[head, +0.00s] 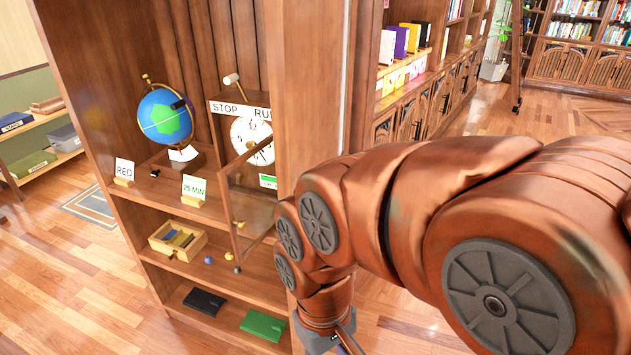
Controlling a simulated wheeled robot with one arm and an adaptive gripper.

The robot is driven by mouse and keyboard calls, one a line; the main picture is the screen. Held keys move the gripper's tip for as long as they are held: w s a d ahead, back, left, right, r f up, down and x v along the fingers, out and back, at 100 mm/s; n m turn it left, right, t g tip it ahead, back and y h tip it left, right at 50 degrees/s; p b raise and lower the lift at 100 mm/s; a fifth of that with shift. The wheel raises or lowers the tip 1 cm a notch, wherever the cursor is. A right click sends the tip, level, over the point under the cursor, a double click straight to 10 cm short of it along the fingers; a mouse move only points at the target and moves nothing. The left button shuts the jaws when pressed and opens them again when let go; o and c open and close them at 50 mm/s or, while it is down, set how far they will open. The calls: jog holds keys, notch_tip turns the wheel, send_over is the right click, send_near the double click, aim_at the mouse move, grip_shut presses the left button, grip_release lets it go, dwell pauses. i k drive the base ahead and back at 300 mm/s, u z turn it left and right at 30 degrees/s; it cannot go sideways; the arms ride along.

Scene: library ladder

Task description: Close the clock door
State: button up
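The clock (222,118) is a wooden case with a white dial and the labels STOP and RUN, on the upper shelf of a wooden bookcase. Its door (229,215), a thin wooden frame with a clear pane, stands open, swung out toward me over the shelf's front edge. A small knob shows low on its free side. My gripper (338,344) is at the bottom edge of the head view, below and right of the door and apart from it. Only its grey base shows. Its fingers are cut off, so I cannot see whether it is open or holds anything.
A globe (165,118), a RED card (124,170) and a 25 MIN card (194,188) stand left of the clock. A wooden box (178,240) and small balls lie on the shelf below. The bookcase's side panel (312,90) rises right of the clock. Open floor lies left.

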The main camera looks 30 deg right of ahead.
aim_at(222, 174)
jog(key=z, duration=0.3)
jog(key=i, duration=0.5)
jog(key=z, duration=1.1)
jog(key=k, duration=0.9)
jog(key=u, duration=1.55)
